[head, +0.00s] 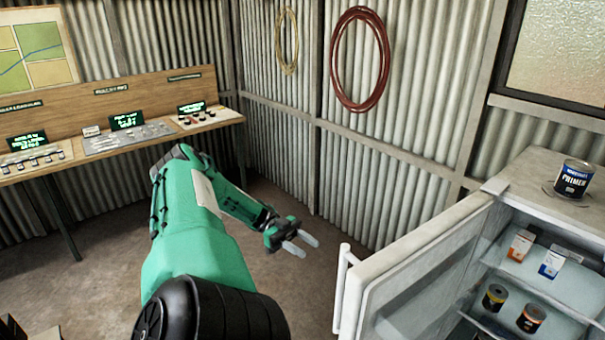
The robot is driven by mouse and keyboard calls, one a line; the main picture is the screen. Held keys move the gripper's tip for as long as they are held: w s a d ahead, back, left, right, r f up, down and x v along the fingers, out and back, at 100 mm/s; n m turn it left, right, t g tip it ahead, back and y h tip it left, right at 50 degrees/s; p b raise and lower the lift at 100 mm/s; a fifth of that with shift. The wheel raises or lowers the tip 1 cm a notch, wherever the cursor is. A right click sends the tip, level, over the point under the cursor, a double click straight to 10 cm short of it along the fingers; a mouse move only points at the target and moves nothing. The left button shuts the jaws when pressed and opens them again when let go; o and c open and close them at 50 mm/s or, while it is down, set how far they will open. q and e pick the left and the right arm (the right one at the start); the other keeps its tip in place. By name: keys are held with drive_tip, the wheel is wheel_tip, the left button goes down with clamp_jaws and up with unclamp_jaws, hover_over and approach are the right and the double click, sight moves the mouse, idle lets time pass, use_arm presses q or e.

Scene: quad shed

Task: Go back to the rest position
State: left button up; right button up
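My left arm reaches into the head view from the bottom, with a green upper link and a dark elbow. Its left gripper (300,243) hangs over the bare floor, left of the white fridge door. Its two pale fingers are apart with nothing between them. The gripper is clear of the door and its handle. My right gripper does not show in this view.
The fridge door (417,285) stands open on the right, its handle (343,285) facing my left arm. Inside are small cartons and cans; a primer can (574,180) stands on top. A wooden bench (200,124) lines the left wall. The floor (300,205) between is clear.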

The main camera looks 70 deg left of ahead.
use_arm(q)
drive_tip(key=shift+a, duration=0.2)
drive_tip(key=shift+s, duration=0.1)
idle(0.4)
